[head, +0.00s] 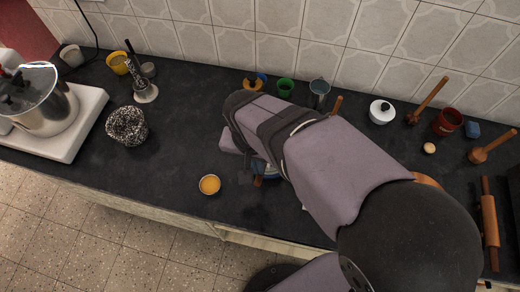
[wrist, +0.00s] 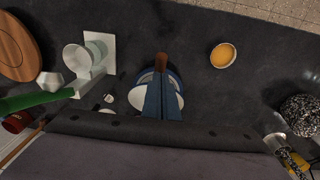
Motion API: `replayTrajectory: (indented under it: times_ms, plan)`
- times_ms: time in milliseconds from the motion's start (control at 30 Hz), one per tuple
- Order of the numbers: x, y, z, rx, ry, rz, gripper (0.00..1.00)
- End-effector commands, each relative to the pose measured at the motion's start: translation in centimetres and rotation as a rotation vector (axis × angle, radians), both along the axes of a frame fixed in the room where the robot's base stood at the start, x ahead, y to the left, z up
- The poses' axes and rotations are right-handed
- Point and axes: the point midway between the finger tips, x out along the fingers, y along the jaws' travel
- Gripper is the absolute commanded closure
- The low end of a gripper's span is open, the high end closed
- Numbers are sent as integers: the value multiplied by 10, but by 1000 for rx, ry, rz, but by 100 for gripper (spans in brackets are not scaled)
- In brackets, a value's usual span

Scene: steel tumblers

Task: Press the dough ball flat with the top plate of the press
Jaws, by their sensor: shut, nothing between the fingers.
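The press (wrist: 142,77) is under my gripper in the wrist view, a round thing with a blue rim, a pale inside and a brown wooden handle (wrist: 161,60) pointing away from my arm. In the head view only a blue and white sliver of the press (head: 259,166) shows beside my arm. My gripper (wrist: 160,76) is shut and empty, its two blue-grey fingers side by side over the press. I cannot tell whether the fingers touch it. I cannot make out the dough ball or whether the top plate is raised; the fingers cover the middle.
A small bowl of orange contents (head: 209,184) stands left of the press, near the counter's front edge. Cups and a white lidded pot (head: 382,112) line the back. Dark counter between bowl and speckled pot is clear.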

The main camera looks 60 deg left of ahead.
Motion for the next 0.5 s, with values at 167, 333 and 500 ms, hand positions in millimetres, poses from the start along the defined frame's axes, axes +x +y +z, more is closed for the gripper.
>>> replayTrajectory:
  times_ms: [167,333,500]
  plan:
    - [1,2,6,0,0,0,100]
    - [2,7,21,1,1,0,100]
    - [5,16,41,0,0,-1,100]
